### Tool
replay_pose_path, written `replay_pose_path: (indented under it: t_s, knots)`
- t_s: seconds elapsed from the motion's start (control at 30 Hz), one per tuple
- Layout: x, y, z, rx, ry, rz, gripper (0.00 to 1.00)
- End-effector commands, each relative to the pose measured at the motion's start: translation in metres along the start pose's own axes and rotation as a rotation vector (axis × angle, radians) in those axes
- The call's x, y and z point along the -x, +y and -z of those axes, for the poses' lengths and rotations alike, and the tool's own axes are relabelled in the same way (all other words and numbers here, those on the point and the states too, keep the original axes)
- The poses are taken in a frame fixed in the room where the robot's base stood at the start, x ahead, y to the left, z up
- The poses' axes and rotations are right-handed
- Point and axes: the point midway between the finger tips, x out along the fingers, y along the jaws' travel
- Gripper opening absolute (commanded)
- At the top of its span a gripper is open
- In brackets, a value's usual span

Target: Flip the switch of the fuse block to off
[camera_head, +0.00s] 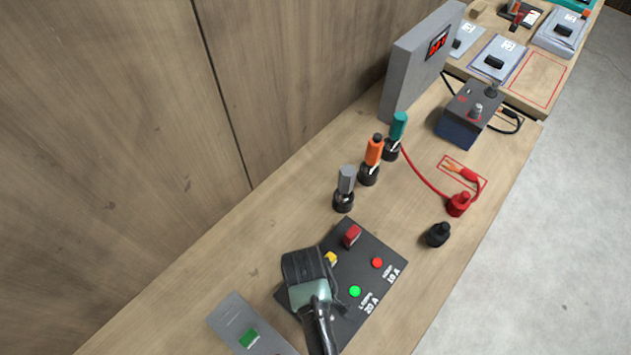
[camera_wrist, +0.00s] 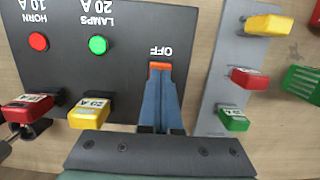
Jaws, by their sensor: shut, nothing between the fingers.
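The fuse block (camera_head: 385,253) is a dark panel on the bench. In the wrist view the fuse block (camera_wrist: 135,18) shows a red light, a green light, a red fuse and a yellow fuse. The orange switch (camera_wrist: 160,66) is beside the label OFF; its position cannot be told. My gripper (camera_wrist: 161,85) is shut and empty, its blue-grey fingertips right at the switch and covering much of it. Contact is not certain. In the head view my gripper covers the near left part of the block and hides the switch.
A grey strip (camera_wrist: 222,75) with yellow, red and green fuses lies beside the block. Grey, orange (camera_head: 374,150) and teal-handled tools stand in holders behind it.

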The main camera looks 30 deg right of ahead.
Motion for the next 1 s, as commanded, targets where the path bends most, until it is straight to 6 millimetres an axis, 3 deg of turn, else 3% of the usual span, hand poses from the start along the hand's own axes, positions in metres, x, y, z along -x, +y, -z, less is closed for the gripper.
replay_pose_path:
  t_s: [1.0]
  knots:
    - [-0.013, 0.000, 0.000, 0.000, -0.001, 0.001, 0.00]
